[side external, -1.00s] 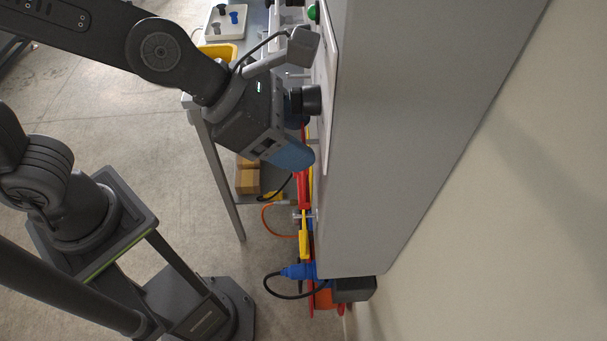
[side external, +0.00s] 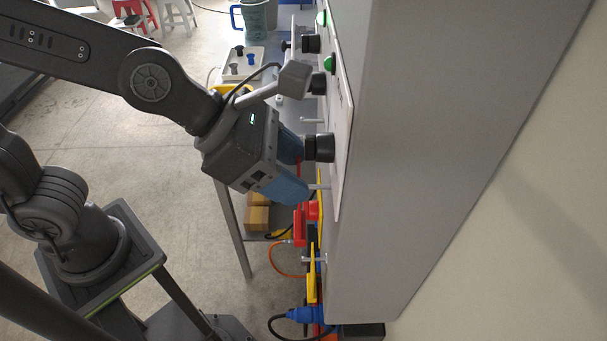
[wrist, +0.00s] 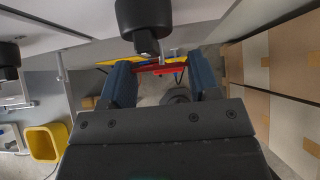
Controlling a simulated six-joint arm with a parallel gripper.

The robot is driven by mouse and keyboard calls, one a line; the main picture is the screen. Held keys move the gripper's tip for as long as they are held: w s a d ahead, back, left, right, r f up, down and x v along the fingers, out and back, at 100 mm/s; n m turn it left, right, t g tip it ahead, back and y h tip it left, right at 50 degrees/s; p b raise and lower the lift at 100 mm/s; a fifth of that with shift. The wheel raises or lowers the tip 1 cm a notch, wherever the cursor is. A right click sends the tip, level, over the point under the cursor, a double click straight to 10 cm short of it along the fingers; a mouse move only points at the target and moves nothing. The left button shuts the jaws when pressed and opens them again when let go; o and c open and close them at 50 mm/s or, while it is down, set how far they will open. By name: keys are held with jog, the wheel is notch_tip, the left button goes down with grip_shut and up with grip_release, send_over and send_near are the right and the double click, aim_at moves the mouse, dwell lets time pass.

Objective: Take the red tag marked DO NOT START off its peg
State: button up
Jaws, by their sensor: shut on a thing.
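A short metal peg (side external: 320,187) sticks out from the panel beside the fingertips. In the wrist view a grey peg end shows at the tag's upper edge, below a black knob. I cannot tell whether the tag's hole is still around the peg.
A black knob (side external: 319,148) juts from the panel just above the fingers. A yellow tag (side external: 311,274) hangs on a lower peg, above a blue plug (side external: 303,314). Cardboard boxes (wrist: 291,85) stand at right in the wrist view.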

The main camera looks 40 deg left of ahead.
jog(key=s+a+r, duration=0.6)
jog(key=s+a, duration=0.2)
jog(key=shift+s+a, duration=0.25)
jog(key=w+d+f, duration=0.2)
jog(key=w+d, duration=0.1)
jog(key=w+d+f, duration=0.5)
jog(key=w+d, duration=0.1)
jog(key=shift+w+d+f, duration=0.15)
jog(key=shift+w+d, duration=0.1)
jog(key=shift+d, duration=0.05)
jog(key=shift+w+d+f, duration=0.15)
jog(key=shift+w+f, duration=0.05)
jog(key=shift+f, duration=0.1)
jog(key=shift+s+r, duration=0.15)
jog(key=shift+r, duration=0.1)
jog(key=shift+f, duration=0.1)
